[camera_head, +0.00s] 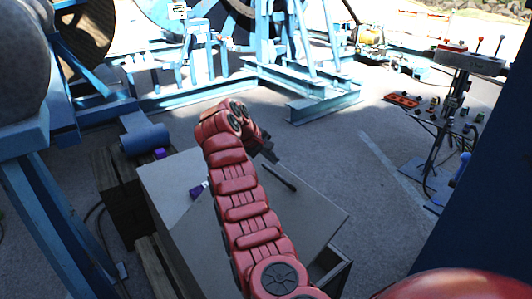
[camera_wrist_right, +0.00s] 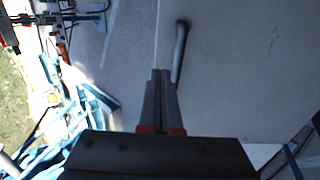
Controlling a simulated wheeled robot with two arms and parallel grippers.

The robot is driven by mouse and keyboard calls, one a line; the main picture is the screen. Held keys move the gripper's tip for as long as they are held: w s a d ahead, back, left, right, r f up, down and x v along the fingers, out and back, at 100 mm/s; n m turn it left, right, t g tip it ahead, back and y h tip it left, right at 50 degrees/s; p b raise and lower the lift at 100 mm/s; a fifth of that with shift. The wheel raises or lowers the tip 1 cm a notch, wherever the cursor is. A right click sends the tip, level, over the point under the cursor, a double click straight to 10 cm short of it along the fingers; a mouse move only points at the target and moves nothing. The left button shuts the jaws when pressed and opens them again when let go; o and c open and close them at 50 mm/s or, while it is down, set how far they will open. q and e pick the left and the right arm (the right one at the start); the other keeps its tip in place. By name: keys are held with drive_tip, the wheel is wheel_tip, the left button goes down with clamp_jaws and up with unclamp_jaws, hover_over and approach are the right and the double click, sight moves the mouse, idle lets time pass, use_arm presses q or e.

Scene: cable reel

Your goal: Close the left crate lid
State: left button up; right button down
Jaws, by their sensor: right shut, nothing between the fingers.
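The grey crate lid (camera_head: 308,205) looks like a broad flat panel over the crate. A dark bar handle (camera_head: 278,178) is on it. A dark gap of the crate (camera_head: 330,265) shows beneath the lid's near right corner, so the lid does not look fully flush there. My right gripper (camera_head: 268,152) is shut and empty near the lid's far edge, beside the handle. In the right wrist view its fingertips (camera_wrist_right: 161,72) lie close to the lid's edge, with the handle (camera_wrist_right: 181,50) just right of them. I cannot tell whether they touch the lid. My left gripper is not in view.
A small purple thing (camera_head: 198,190) lies on the grey top, left of my right arm. Dark wooden timbers (camera_head: 122,200) and a blue roller (camera_head: 145,140) stand left of the crate. Blue steel frames (camera_head: 310,100) stand behind. Open paved ground (camera_head: 345,150) lies to the right.

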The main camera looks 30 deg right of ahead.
sight(289, 174)
drive_tip(key=p+x, duration=0.2)
drive_tip(key=x, duration=0.6)
drive_tip(key=shift+p, duration=0.4)
drive_tip(key=shift+x, duration=0.85)
drive_tip(key=shift+w, duration=0.15)
